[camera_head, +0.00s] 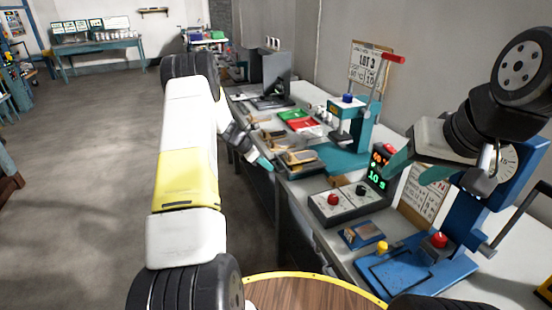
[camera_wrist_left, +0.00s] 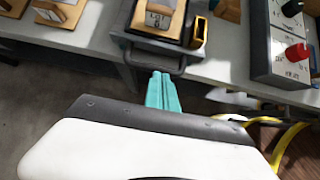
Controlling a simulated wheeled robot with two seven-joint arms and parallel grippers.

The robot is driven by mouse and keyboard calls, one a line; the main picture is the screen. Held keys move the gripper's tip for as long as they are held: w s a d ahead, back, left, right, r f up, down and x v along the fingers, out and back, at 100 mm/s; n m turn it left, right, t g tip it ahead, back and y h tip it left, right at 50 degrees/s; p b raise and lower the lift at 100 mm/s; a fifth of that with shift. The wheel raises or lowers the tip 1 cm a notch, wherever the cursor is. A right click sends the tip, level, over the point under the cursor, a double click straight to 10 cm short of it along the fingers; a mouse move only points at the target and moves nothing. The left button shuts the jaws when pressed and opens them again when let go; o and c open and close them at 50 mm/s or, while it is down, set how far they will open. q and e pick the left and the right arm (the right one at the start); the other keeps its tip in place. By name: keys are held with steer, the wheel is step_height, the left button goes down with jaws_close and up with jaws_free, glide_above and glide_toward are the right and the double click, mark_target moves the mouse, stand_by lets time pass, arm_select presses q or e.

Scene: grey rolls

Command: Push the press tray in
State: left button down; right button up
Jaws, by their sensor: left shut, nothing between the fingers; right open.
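The press tray is a dark tray (camera_head: 313,168) in front of the teal press (camera_head: 352,128). It carries a wooden block with a label. In the left wrist view the tray (camera_wrist_left: 125,40) has a bar handle (camera_wrist_left: 155,62) on its near side, at the bench edge. My left gripper (camera_head: 265,163) is shut and empty, just in front of the tray. In the left wrist view its teal fingers (camera_wrist_left: 163,80) point at the handle; I cannot tell whether they touch it. My right gripper (camera_head: 438,170) is open and empty, raised above the right part of the bench.
A control box (camera_head: 345,205) with a red and a black knob stands right of the tray. A blue press (camera_head: 415,272) is nearer, on the right. Wooden blocks and red and green bins (camera_head: 300,122) lie further back. The floor left of the bench is clear.

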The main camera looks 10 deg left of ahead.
mark_target(309, 158)
arm_select(q)
steer(key=w+d, duration=0.3)
steer(key=d, duration=0.1)
steer(key=w+d, duration=0.3)
steer(key=d, duration=0.2)
steer(key=w+d, duration=0.3)
steer(key=d, duration=0.2)
steer(key=shift+w+d, duration=0.25)
steer(key=shift+d, duration=0.2)
